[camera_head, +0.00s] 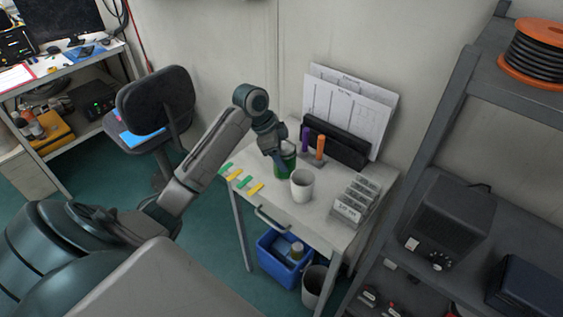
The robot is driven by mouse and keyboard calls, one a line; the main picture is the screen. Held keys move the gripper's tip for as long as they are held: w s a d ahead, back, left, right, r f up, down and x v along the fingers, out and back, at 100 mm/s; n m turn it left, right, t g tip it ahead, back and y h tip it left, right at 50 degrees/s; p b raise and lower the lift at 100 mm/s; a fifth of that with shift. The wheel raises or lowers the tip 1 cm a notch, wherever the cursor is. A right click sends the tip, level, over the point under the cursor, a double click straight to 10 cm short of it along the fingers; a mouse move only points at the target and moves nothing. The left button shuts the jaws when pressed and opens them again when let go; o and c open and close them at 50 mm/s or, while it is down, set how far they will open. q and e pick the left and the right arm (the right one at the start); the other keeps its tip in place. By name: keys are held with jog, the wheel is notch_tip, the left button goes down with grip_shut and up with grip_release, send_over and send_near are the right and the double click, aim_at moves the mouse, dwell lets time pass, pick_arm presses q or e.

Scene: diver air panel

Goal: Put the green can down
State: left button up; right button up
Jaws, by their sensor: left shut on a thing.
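The green can (289,163) is upright at the small white table (318,215), near the table's back left part. My left gripper (281,160) is shut on the green can, reaching down to it from the upper left. The gripper covers the can's left side. I cannot tell whether the can's base touches the tabletop. My right gripper is not in view.
A white cup (302,186) stands just in front of the can. Purple and orange markers (320,147) stand behind it, before a black paper holder (338,146). Colored strips (240,179) lie at the table's left edge. Labelled boxes (356,200) stand right.

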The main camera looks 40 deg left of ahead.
pick_arm(q)
notch_tip(320, 180, down, 3)
jog(key=shift+w+f+p, duration=0.1)
jog(key=shift+p, duration=0.35)
jog(key=shift+f, duration=0.4)
jog(key=shift+f, duration=0.15)
jog(key=o, duration=1.2)
